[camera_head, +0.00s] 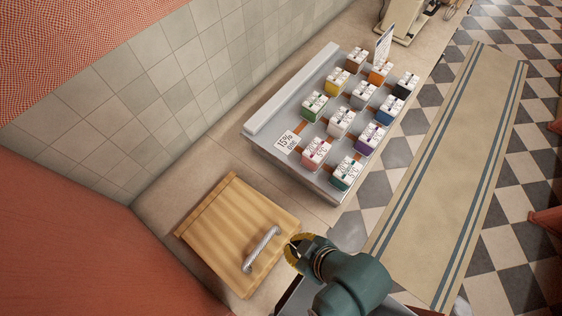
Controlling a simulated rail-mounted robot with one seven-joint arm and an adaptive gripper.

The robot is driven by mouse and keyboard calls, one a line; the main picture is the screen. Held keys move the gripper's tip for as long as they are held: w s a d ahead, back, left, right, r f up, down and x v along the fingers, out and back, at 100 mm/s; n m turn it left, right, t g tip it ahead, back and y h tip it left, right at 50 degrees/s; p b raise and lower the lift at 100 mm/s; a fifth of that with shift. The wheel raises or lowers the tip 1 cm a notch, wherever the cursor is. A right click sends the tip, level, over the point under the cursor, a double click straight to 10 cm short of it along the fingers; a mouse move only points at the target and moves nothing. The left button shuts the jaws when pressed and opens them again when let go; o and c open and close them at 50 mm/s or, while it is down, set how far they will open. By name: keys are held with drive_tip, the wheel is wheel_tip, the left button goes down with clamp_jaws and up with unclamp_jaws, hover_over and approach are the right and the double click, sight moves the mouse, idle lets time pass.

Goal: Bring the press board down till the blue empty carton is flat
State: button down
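The press board is most likely the pale wooden board (228,228) with a silver bar handle (262,248) at lower left. Whether it lies flat or slightly raised is hard to tell. My gripper (291,246), yellow and dark at the end of my teal arm, is just right of the handle. Its fingers are small and partly hidden, so I cannot tell its opening or whether it touches the handle. No blue carton shows at the board; anything beneath the board is hidden. A blue-sided box (387,110) stands among the boxes on the display rack.
A grey display rack (262,125) holds rows of coloured boxes and a price sign (287,141) behind the board. A tiled wall (160,90) and an orange-red surface (80,240) bound the left. A striped runner (445,170) covers the chequered floor at right.

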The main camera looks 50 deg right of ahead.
hover_over(276, 239)
drive_tip(key=f, duration=0.8)
drive_tip(key=shift+s+f, duration=0.2)
drive_tip(key=shift+s, duration=0.2)
drive_tip(key=f, duration=0.4)
drive_tip(key=shift+s+p, duration=0.3)
drive_tip(key=shift+s, duration=0.1)
